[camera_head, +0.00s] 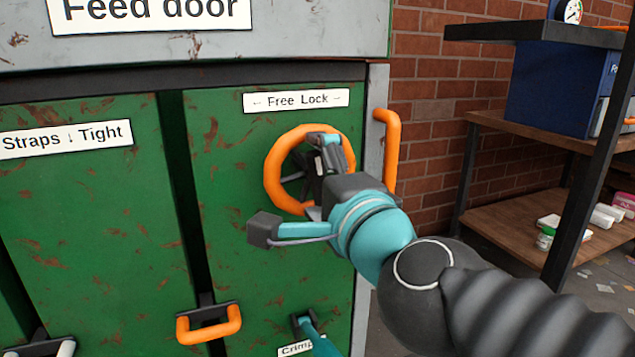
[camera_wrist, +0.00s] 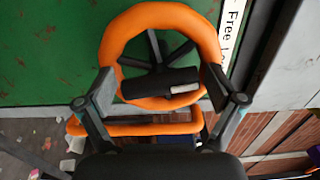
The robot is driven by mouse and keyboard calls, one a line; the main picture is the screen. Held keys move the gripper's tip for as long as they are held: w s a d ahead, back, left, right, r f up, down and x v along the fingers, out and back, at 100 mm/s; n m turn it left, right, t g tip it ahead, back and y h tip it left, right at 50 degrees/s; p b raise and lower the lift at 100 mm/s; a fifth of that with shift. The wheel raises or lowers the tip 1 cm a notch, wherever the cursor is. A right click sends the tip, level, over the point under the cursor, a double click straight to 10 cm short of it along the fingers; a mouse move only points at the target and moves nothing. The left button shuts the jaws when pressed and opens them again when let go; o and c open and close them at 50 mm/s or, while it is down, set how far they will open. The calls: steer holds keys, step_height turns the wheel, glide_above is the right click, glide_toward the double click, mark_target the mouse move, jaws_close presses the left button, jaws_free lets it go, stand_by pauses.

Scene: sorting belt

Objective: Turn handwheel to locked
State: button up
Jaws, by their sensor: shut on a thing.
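The orange handwheel (camera_head: 272,170) with dark spokes is mounted on the green panel, below a white "Free Lock" label (camera_head: 296,101) with arrows. My gripper (camera_head: 318,168) reaches it from the right and covers its right and lower part. In the wrist view the handwheel (camera_wrist: 160,16) shows with its dark hub and a dark bar across it. There my gripper (camera_wrist: 158,88) has one finger at each side of the wheel, shut on the rim. The exact contact points are partly hidden by the fingers.
An orange vertical handle (camera_head: 390,150) stands just right of the wheel, close to my wrist. An orange pull handle (camera_head: 209,324) is lower on the panel. A shelf unit (camera_head: 545,125) with a blue box (camera_head: 553,90) stands at the right before a brick wall.

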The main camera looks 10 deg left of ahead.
steer(key=shift+m, duration=0.9)
steer(key=o, duration=0.8)
steer(key=shift+v, duration=6)
steer(key=shift+f, duration=0.1)
